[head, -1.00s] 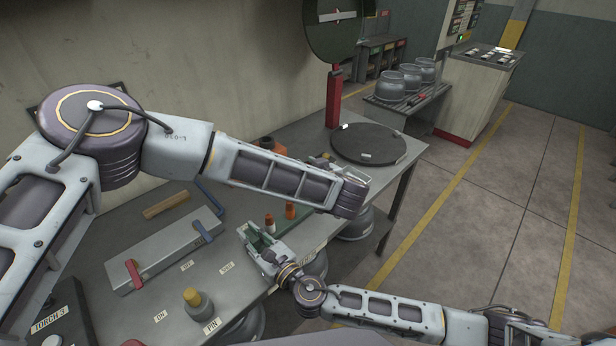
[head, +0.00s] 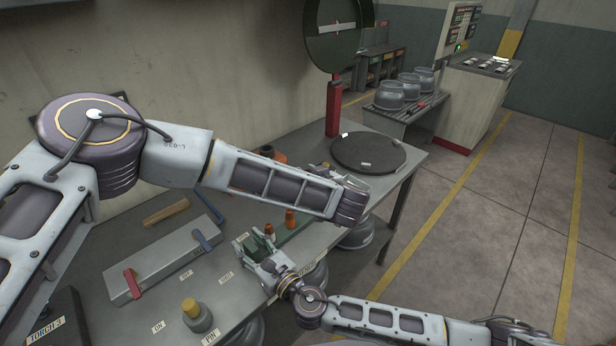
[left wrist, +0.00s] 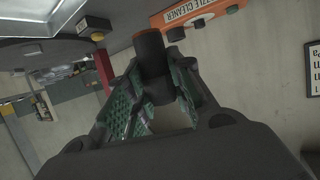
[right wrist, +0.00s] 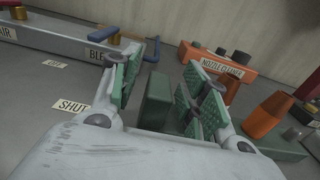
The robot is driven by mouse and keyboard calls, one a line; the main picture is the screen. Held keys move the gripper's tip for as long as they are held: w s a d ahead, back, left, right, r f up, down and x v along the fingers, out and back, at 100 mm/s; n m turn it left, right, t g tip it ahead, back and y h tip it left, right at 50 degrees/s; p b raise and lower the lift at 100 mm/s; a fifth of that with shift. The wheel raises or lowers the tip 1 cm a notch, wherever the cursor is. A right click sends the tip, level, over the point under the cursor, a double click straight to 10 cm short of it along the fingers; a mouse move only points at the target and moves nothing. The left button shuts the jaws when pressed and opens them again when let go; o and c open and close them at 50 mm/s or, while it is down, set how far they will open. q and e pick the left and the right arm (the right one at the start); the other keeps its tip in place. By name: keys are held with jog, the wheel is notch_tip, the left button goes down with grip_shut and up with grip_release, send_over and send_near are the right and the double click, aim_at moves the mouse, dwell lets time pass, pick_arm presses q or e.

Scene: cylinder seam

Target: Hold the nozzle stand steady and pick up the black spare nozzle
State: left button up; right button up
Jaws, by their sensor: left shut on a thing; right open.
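My left gripper (left wrist: 160,88) is shut on a dark cylinder that looks like the black spare nozzle (left wrist: 152,55). No stand shows under it in the left wrist view. In the head view this gripper (head: 322,171) is mostly hidden behind my forearm, near the turntable. The green nozzle stand (right wrist: 284,150) lies on the bench with an orange nozzle (right wrist: 262,116) upright on it. My right gripper (right wrist: 162,88) is open at the stand's end, with an upright green block (right wrist: 155,103) between its fingers. I cannot tell whether they touch it.
An orange nozzle cleaner (right wrist: 222,66) stands behind the stand. A dark turntable (head: 369,152) is at the bench's far end.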

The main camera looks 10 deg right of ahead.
jog(key=shift+v, duration=6)
